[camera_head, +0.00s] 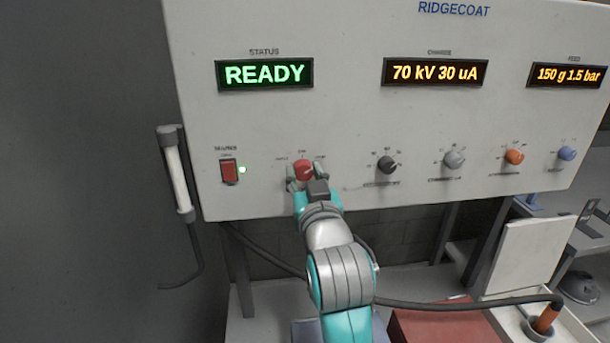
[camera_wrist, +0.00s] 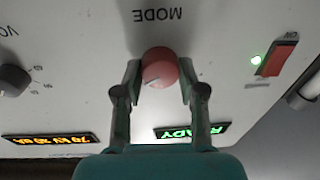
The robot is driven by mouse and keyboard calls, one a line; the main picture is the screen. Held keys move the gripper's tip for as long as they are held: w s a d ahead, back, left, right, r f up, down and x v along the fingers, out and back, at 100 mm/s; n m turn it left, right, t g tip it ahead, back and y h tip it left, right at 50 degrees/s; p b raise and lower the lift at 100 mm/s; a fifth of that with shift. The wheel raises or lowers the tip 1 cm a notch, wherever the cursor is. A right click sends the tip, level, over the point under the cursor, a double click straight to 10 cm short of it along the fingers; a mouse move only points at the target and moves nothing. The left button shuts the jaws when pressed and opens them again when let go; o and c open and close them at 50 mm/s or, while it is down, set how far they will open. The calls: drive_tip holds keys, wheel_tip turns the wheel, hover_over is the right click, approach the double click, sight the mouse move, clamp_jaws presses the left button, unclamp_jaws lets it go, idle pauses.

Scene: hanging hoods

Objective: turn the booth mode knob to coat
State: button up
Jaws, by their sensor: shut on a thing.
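The red booth mode knob (camera_head: 304,170) is on the lower left of the white control panel, between the red switch and a black knob. In the wrist view the same knob (camera_wrist: 160,68) sits below the upside-down word MODE, with a pale pointer line toward its lower left in that picture. My gripper (camera_head: 305,178) has a finger on each side of the knob and is shut on it. The fingers also flank it in the wrist view (camera_wrist: 159,84). The position labels around the knob are too small or hidden to read surely.
A red switch (camera_head: 229,172) with a lit green lamp is left of the knob. Black (camera_head: 387,165), grey (camera_head: 454,159), orange (camera_head: 514,157) and blue (camera_head: 567,153) knobs run to the right. The status display (camera_head: 265,74) reads READY. A white handle-like bar (camera_head: 177,175) hangs at the panel's left edge.

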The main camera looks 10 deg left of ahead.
drive_tip(key=shift+m, duration=0.6)
drive_tip(key=o, duration=1.1)
drive_tip(key=shift+o, duration=0.2)
drive_tip(key=v, duration=1.2)
drive_tip(key=shift+f, duration=0.1)
